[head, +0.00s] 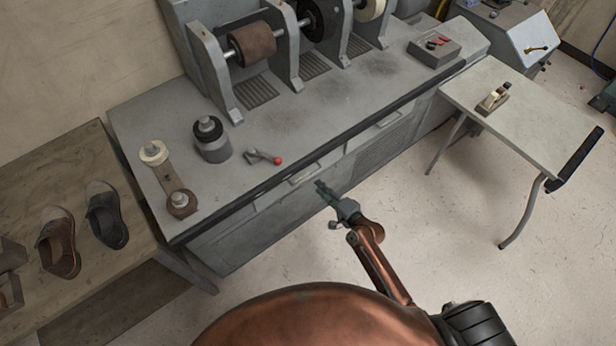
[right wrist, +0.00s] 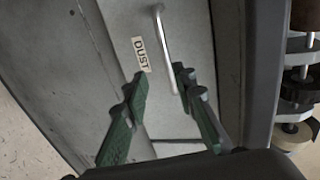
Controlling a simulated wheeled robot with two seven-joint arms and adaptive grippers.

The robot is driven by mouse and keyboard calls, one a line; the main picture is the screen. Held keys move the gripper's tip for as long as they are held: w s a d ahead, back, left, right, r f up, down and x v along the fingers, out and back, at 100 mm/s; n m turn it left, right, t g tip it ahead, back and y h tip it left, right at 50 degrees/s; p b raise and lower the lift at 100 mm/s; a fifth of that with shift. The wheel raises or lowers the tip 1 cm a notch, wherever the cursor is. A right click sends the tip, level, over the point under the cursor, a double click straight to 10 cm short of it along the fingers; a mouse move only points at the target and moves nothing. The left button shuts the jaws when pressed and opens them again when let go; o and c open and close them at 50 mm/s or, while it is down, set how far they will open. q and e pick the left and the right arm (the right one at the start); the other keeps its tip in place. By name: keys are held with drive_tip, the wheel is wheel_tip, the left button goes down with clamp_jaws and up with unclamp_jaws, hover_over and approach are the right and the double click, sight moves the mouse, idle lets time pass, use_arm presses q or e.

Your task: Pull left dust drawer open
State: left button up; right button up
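The left dust drawer (head: 272,196) is in the front of the grey machine cabinet, under the worktop edge, and looks shut. Its bar handle (head: 303,175) shows just left of my right gripper (head: 321,187). In the right wrist view, the drawer front carries a DUST label (right wrist: 140,54) and the pale metal handle (right wrist: 163,45). The green fingers of my right gripper (right wrist: 160,76) are apart. The handle's near end appears between them, closer to the right finger; I cannot tell whether they touch. My left gripper is not in view.
A second drawer handle (head: 388,121) is further right on the cabinet (head: 225,240). The worktop holds a red-tipped lever (head: 263,157) and a dark-topped canister (head: 212,140). A side table (head: 530,125) stands right, a shoe bench (head: 75,180) left. Floor before the cabinet is clear.

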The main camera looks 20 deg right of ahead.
sight(309, 176)
drive_tip(key=x, duration=0.2)
drive_tip(key=b+x, duration=0.1)
drive_tip(key=x, duration=0.2)
drive_tip(key=r+x, duration=0.1)
drive_tip(key=x, duration=0.2)
drive_tip(key=shift+a+r+b, duration=0.15)
drive_tip(key=shift+b, duration=0.15)
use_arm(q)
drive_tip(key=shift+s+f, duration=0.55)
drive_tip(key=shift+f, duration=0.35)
use_arm(e)
drive_tip(key=shift+c, duration=0.5)
clamp_jaws()
